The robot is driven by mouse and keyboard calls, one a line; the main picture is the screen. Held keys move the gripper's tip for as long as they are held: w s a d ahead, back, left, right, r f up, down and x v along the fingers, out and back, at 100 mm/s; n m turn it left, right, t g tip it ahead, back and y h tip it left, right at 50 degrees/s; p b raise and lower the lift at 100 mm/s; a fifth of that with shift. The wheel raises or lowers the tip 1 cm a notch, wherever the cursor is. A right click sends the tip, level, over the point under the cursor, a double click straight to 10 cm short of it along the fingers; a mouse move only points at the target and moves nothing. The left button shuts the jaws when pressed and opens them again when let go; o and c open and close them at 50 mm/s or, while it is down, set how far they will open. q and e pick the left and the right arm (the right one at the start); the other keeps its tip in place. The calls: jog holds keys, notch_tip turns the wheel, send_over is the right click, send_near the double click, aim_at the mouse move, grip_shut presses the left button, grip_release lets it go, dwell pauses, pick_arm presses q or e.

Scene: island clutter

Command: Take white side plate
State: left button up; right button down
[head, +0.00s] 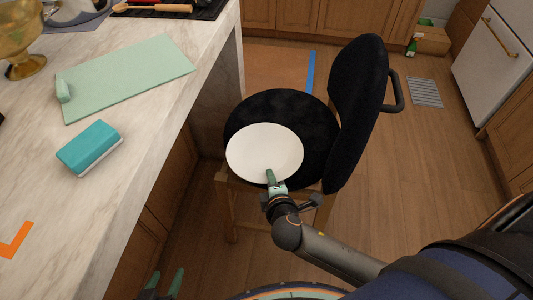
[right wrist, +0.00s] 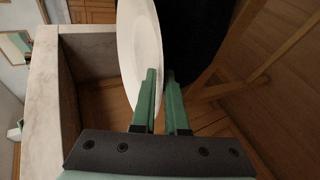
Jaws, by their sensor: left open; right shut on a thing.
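The white side plate (head: 264,150) is over the black seat of a chair in the head view. My right gripper (head: 271,178) is shut on the plate's near rim. In the right wrist view the plate (right wrist: 141,45) shows nearly edge-on, its rim at the green fingers (right wrist: 163,95). I cannot tell whether the plate touches the seat. My left gripper (head: 166,284) is open and empty at the bottom of the head view, its two green fingers apart, low beside the island.
The chair's backrest (head: 357,110) rises right of the plate. The marble island (head: 150,120) on the left bears a green cutting board (head: 128,78), a teal-and-white block (head: 89,147) and a yellow glass bowl (head: 20,45).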

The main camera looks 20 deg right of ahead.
jog(key=shift+a+r, duration=0.1)
jog(key=shift+r, duration=0.15)
